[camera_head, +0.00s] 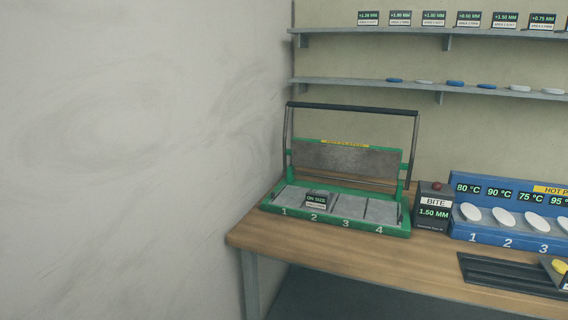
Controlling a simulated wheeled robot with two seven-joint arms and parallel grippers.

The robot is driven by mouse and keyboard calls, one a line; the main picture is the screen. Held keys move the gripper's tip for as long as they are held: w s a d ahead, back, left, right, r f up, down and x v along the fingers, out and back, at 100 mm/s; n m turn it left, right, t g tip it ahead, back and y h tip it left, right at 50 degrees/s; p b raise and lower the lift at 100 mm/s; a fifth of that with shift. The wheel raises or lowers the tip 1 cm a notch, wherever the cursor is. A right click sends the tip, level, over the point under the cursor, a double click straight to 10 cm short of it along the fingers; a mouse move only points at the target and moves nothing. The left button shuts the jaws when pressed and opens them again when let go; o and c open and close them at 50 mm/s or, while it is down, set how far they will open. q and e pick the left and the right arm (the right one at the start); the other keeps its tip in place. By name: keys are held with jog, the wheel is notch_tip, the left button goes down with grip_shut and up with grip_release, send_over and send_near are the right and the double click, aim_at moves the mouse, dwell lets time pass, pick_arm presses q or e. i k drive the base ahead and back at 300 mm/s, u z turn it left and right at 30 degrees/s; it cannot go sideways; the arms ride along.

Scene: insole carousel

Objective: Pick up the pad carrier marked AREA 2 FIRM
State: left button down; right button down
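Neither of my grippers is in view. Several small tags stand on the top shelf, with green sizes in MM over white area lines. The second tag from the left (400,18) shows +1.00 MM; its small line looks like an AREA marking, too small to read surely. Blue and white pads lie on the lower shelf, one blue pad (395,80) at its left. A small dark block with an ON SIZE display (316,199) and a white label sits at slot 2 of the green press (390,229). I cannot read that label, so which carrier is AREA 2 FIRM is unclear.
The press has a raised handle bar (352,107) and slots 1 to 4. Right of it stand a BITE box (433,208) and a blue heated rack (480,233) with white pads. A black tray (505,274) lies at the wooden table's (330,254) front. A wall (130,150) fills the left.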

aim_at(321, 200)
jog(key=z, duration=1.3)
jog(key=i, duration=0.6)
jog(key=u, duration=1.1)
jog(key=k, duration=0.45)
jog(key=z, duration=0.95)
jog(key=i, duration=0.75)
jog(key=u, duration=1.45)
